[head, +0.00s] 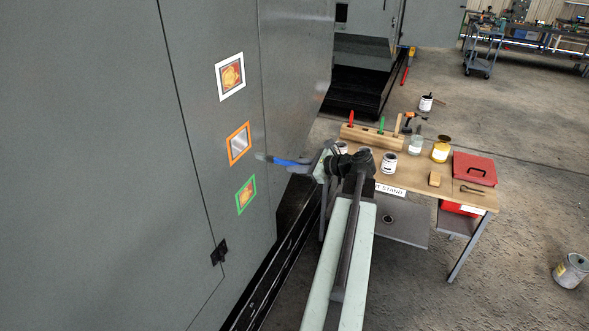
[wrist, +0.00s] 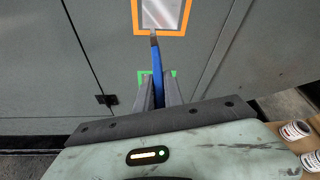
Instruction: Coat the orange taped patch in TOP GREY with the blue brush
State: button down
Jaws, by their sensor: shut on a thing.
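The orange taped patch (head: 238,143) is on the grey cabinet wall, between a white-framed patch (head: 230,77) above and a green-framed patch (head: 246,195) below. Its inside looks pale grey and shiny; it also shows at the top of the wrist view (wrist: 163,30). My gripper (head: 316,165) is shut on the blue brush (head: 289,161), which points left toward the wall. In the wrist view the blue brush (wrist: 157,62) has its tip by the patch's lower orange edge; I cannot tell whether it touches. No tin label is readable as TOP GREY.
The wooden table (head: 409,187) to the right holds a brush rack (head: 371,137) with red and green handles, a white-labelled tin (head: 389,162), a glass jar (head: 415,145), a yellow-rimmed tin (head: 440,150) and a red box (head: 474,168). A latch (head: 219,252) sticks out below the patches.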

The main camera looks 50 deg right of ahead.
aim_at(276, 159)
jog(key=shift+w+a, duration=0.25)
jog(key=shift+w, duration=0.7)
jog(key=shift+w+a, duration=0.2)
jog(key=shift+w, duration=0.8)
jog(key=shift+w+a, duration=0.25)
jog(key=shift+w, duration=0.7)
jog(key=shift+w+a, duration=0.15)
jog(key=shift+w, duration=0.45)
jog(key=shift+w+a, duration=0.15)
jog(key=shift+w, duration=0.45)
jog(key=shift+d, duration=0.6)
jog(key=d, duration=0.1)
jog(key=w+d, duration=0.1)
jog(key=d, duration=0.1)
